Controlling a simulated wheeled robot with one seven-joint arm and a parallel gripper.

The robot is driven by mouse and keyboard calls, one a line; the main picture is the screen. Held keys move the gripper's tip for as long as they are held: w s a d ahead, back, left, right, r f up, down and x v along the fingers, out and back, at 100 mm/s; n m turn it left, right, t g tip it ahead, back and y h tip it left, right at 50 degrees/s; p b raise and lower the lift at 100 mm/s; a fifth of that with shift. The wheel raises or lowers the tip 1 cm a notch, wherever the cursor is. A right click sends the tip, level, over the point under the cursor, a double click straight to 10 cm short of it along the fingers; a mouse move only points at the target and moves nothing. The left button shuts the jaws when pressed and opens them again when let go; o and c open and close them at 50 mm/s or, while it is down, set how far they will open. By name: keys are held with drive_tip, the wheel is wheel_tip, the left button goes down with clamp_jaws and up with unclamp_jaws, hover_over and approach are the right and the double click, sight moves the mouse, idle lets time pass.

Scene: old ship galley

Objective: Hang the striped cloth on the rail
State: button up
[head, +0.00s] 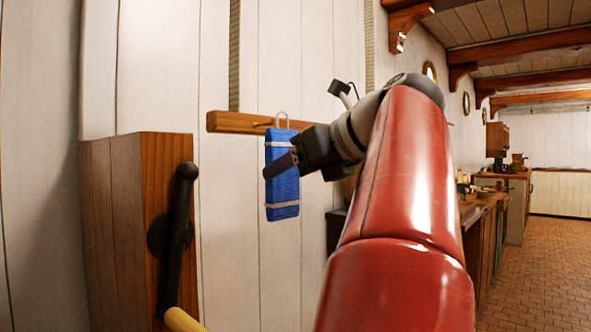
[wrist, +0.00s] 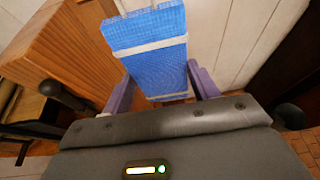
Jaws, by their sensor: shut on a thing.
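The striped cloth (head: 282,196) is blue with pale bands and a pale loop at its top. It hangs upright against the wall side, in front of the wooden rail (head: 228,122). My gripper (head: 272,168) is shut on the cloth around its middle. In the wrist view the cloth (wrist: 150,40) lies between the two purple fingers (wrist: 160,88). A small brass peg (head: 262,124) sticks out from the rail just left of the loop. I cannot tell whether the loop is over a peg. My arm hides the rail's right part.
A wooden box (head: 115,230) with a black crank (head: 178,225) and a yellowish handle stands at the left, near the cloth. A wooden counter (head: 480,215) with small items runs along the wall to the right. The brick floor (head: 540,270) there is clear.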

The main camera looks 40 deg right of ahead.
drive_tip(key=shift+w+r, duration=0.1)
drive_tip(key=shift+w, duration=0.05)
drive_tip(key=shift+w+a+p, duration=0.1)
drive_tip(key=shift+w+p, duration=0.25)
drive_tip(key=shift+p, duration=0.05)
drive_tip(key=shift+w, duration=0.1)
drive_tip(key=shift+p, duration=0.35)
drive_tip(key=shift+w, duration=0.15)
idle(0.8)
drive_tip(key=shift+w, duration=0.6)
drive_tip(key=shift+w+a+f, duration=0.1)
drive_tip(key=shift+w+f, duration=0.25)
drive_tip(key=shift+f, duration=0.2)
idle(0.7)
